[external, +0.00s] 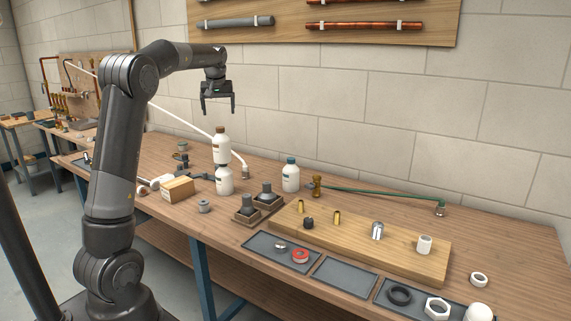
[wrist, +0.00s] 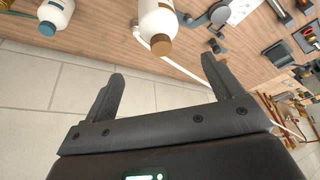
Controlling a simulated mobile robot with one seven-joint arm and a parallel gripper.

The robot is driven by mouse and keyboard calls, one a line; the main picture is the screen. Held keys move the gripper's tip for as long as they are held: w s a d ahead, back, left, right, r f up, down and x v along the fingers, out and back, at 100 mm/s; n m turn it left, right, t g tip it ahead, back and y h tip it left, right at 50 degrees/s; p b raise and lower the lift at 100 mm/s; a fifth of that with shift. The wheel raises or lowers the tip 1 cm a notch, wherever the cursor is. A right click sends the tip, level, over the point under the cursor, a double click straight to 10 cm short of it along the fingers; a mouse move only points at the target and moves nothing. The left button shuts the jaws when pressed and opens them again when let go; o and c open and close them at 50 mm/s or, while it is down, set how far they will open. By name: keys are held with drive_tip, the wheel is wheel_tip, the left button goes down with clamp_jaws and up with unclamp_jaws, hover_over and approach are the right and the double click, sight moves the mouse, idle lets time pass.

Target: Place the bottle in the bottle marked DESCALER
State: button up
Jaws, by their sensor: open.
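A white bottle with a brown cap (external: 221,147) appears to stand upright on top of a second white bottle (external: 225,182). Whether they really touch is hard to tell. A third white bottle with a blue cap (external: 290,177) stands upright to their right. My gripper (external: 217,111) is open and empty, in the air above the brown-capped bottle and apart from it. In the wrist view the brown-capped bottle (wrist: 157,22) lies beyond the gap between my open fingers (wrist: 162,66), and the blue-capped bottle (wrist: 55,14) is at the upper left. The labels are too small to read, so I cannot tell which is DESCALER.
A white pipe (external: 183,119) slants behind the bottles. A cardboard box (external: 177,189) is left of them, and dark fittings on wooden blocks (external: 246,217) are in front. A wooden board with fittings (external: 395,253) and grey trays (external: 343,279) fill the right.

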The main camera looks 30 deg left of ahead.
drive_tip(key=s+d+r+m+t+h, duration=0.1)
drive_tip(key=s+d+m, duration=0.1)
drive_tip(key=s+d, duration=0.65)
drive_tip(key=s+d+f+m, duration=0.2)
drive_tip(key=s+d+f, duration=0.2)
drive_tip(key=s, duration=0.4)
drive_tip(key=s+d+f+m+t+h, duration=0.1)
drive_tip(key=s+d+f, duration=0.3)
drive_tip(key=s, duration=0.5)
drive_tip(key=s+d+f+m+h, duration=0.1)
drive_tip(key=s+d+f+m, duration=0.2)
drive_tip(key=s, duration=0.6)
drive_tip(key=shift+d+f+m, duration=0.4)
drive_tip(key=shift+d+f, duration=0.05)
drive_tip(key=shift+d, duration=0.2)
